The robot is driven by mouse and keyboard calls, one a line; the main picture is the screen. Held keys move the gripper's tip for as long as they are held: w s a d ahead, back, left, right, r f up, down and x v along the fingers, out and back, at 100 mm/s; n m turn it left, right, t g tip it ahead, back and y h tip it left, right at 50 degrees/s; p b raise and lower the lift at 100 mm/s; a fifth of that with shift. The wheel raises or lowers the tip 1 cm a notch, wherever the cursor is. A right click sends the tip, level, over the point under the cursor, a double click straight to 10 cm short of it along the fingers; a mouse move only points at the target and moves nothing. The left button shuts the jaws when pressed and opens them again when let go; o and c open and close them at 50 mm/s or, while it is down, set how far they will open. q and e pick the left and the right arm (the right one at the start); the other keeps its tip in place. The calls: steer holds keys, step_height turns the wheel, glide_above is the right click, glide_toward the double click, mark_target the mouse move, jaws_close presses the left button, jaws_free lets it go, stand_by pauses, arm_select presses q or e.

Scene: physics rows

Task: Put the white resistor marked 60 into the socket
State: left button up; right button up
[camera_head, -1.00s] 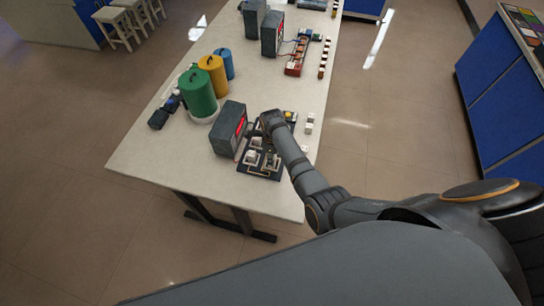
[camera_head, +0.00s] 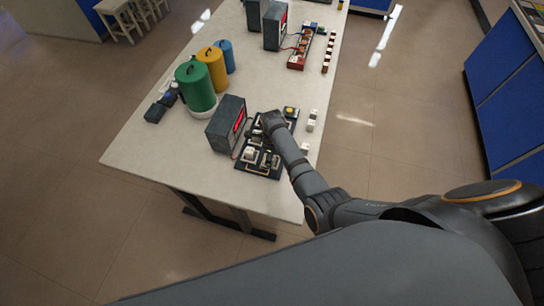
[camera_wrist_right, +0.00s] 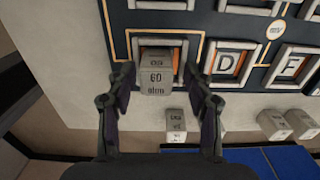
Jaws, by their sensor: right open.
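The white resistor marked 60 (camera_wrist_right: 156,78) stands at an orange-lined socket (camera_wrist_right: 176,54) in the right wrist view. Orange shows around its sides, so it appears to be inside the socket frame; how deep it sits I cannot tell. My right gripper (camera_wrist_right: 158,82) is open, with a finger on each side of the resistor and a gap visible at both. In the head view my right gripper (camera_head: 270,122) is over the dark socket board (camera_head: 256,168), and the arm hides part of it. My left gripper is not in view.
Other white blocks (camera_wrist_right: 176,126) lie on the table below the board, several near the right edge. A dark box with a red display (camera_head: 226,124) and green canister (camera_head: 195,88) stand left of the board.

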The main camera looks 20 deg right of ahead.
steer(key=shift+r, duration=0.2)
step_height(320, 180, up, 7)
steer(key=p, duration=0.6)
steer(key=shift+w+f, duration=0.1)
steer(key=shift+r+b, duration=0.4)
steer(key=shift+r, duration=2.25)
steer(key=shift+a, duration=0.1)
